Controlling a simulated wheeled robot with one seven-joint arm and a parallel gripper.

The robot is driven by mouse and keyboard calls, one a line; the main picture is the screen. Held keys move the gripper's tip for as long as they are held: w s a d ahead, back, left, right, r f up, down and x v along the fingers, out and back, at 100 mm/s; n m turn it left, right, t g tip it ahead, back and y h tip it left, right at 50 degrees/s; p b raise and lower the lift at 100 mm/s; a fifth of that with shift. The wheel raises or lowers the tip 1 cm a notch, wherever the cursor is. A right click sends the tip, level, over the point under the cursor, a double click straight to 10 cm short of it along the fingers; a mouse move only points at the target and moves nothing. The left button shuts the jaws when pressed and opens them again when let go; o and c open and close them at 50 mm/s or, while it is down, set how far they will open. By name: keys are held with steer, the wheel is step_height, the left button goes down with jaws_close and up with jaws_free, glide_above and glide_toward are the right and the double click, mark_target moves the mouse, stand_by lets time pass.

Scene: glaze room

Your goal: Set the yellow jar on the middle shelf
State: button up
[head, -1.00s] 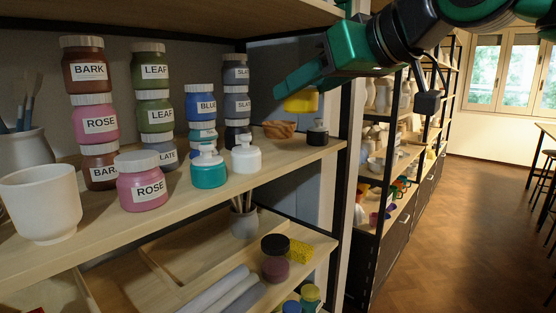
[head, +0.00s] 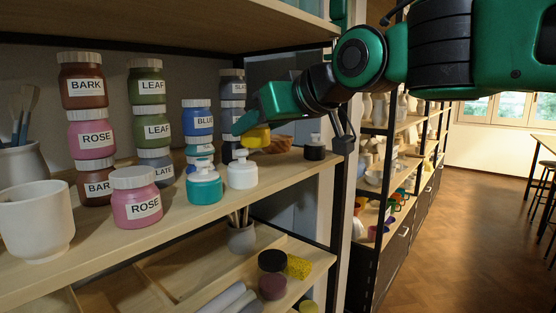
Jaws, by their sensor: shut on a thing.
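My gripper (head: 252,124) is shut on the yellow jar (head: 257,137), of which only a small part shows below the green fingers. It is in the head view over the middle shelf (head: 95,237), above and behind the white pump bottle. I cannot tell whether the jar touches the shelf or the things around it. Labelled paint jars stand stacked on this shelf: bark (head: 83,86) and rose at the left, leaf (head: 147,86) in the middle, blue (head: 197,118) and slate (head: 231,88) farther right. A single rose jar (head: 135,198) stands in front.
A white cup (head: 36,222) stands front left. A teal pump bottle (head: 204,186), the white pump bottle (head: 242,170), a wooden bowl (head: 275,143) and a black pump bottle (head: 314,147) stand near the gripper. The lower shelf holds a yellow sponge (head: 298,266). A black post (head: 341,200) bounds the right.

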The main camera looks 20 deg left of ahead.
steer(key=w+f, duration=0.1)
steer(key=w+d, duration=0.1)
steer(key=w+d+f, duration=0.1)
steer(key=w, duration=0.1)
steer(key=shift+f, duration=0.3)
steer(key=shift+d+f, duration=0.1)
steer(key=shift+f, duration=1.95)
steer(key=shift+f, duration=0.1)
steer(key=o, duration=1)
steer(key=v, duration=1.2)
